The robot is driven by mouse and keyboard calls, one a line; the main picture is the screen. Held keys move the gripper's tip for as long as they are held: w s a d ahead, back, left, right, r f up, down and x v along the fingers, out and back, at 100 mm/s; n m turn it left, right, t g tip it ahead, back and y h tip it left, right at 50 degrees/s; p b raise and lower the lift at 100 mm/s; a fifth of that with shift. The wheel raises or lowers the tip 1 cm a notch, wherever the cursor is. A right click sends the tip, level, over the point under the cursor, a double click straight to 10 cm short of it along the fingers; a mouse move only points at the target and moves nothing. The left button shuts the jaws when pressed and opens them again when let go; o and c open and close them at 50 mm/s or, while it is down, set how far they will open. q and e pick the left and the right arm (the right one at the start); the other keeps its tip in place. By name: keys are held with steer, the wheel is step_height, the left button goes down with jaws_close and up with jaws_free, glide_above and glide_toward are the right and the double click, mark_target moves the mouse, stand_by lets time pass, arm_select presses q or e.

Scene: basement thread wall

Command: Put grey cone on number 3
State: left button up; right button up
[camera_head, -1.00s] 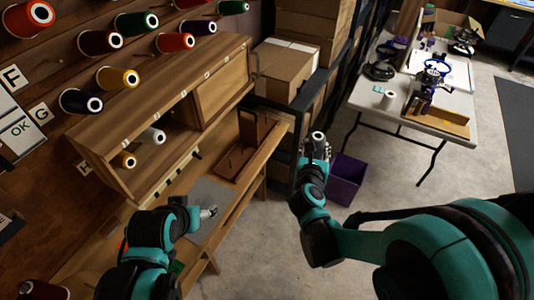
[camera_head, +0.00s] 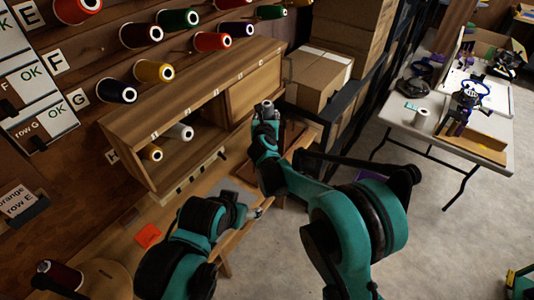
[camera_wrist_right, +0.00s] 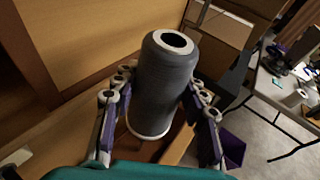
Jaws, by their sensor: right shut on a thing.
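My right gripper (camera_head: 266,116) is in front of the wooden cabinet's right part, with its arm reaching up from below. It is shut on the grey cone (camera_head: 268,104). In the right wrist view the cone (camera_wrist_right: 165,85) is a dark grey spool with white end rings, held fairly upright between the fingers of the gripper (camera_wrist_right: 158,110). The wooden cabinet (camera_head: 205,95) has small white labels along its top edge; their numbers are too small to read, so I cannot tell which is number 3. My left gripper (camera_head: 256,212) is low over the bench, too small to judge.
A white cone (camera_head: 180,132) and a tan cone (camera_head: 151,152) sit in the cabinet's open left part. Coloured cones hang on the wall pegs above. Cardboard boxes (camera_head: 318,75) stand right of the cabinet. A white table (camera_head: 440,125) is farther right, with open floor before it.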

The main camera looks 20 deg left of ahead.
step_height(320, 180, down, 16)
steer(key=b, duration=0.4)
steer(key=shift+r+b, duration=0.1)
steer(key=shift+b, duration=0.25)
steer(key=shift+r, duration=0.15)
steer(key=shift+c, duration=0.2)
steer(key=shift+f, duration=0.25)
steer(key=o, duration=1.3)
steer(key=shift+r, duration=0.1)
steer(key=shift+c, duration=0.2)
